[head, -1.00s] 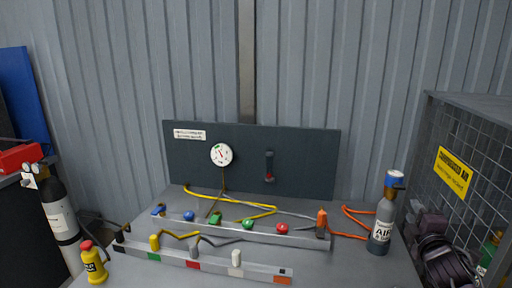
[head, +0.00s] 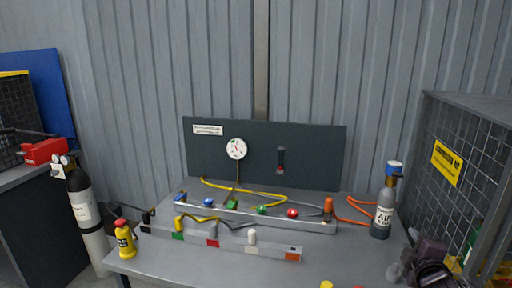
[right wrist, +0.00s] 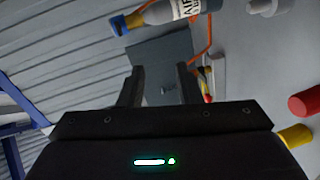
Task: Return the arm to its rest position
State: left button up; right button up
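My right gripper (head: 430,252) shows dark at the lower right of the head view, in front of the mesh cage and right of the air bottle (head: 384,208). In the right wrist view its two fingers (right wrist: 160,80) stand apart with nothing between them. That view also shows the air bottle (right wrist: 172,12) at the top, lying sideways in the picture and clear of the fingers. My left gripper is not in view.
The grey bench (head: 190,263) holds two valve rails (head: 230,241), a dark gauge panel (head: 210,165) and a small yellow bottle (head: 124,240). A mesh cage (head: 470,165) stands at right. A tall cylinder (head: 88,215) stands left. Red (right wrist: 303,104) and yellow (right wrist: 296,135) pieces lie near the gripper.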

jog(key=s+a+f+m+g+y, duration=0.2)
jog(key=s+a+f+m+g, duration=0.4)
jog(key=s+a+f, duration=0.65)
jog(key=s+a+f+m+g+y, duration=0.1)
jog(key=s+a+f+m+g, duration=0.2)
jog(key=s, duration=0.5)
jog(key=s+a+f+m+g+y, duration=0.1)
jog(key=s+a+m+g, duration=0.2)
jog(key=s, duration=0.5)
notch_tip(320, 180, down, 31)
jog(key=s+n+g, duration=0.1)
jog(key=s+g, duration=0.1)
jog(key=s+d+f, duration=0.2)
jog(key=s+f, duration=1.5)
jog(key=s, duration=0.2)
jog(key=shift+s+d+f+g, duration=0.2)
jog(key=shift+s+d+g, duration=0.1)
jog(key=shift+s+g, duration=0.1)
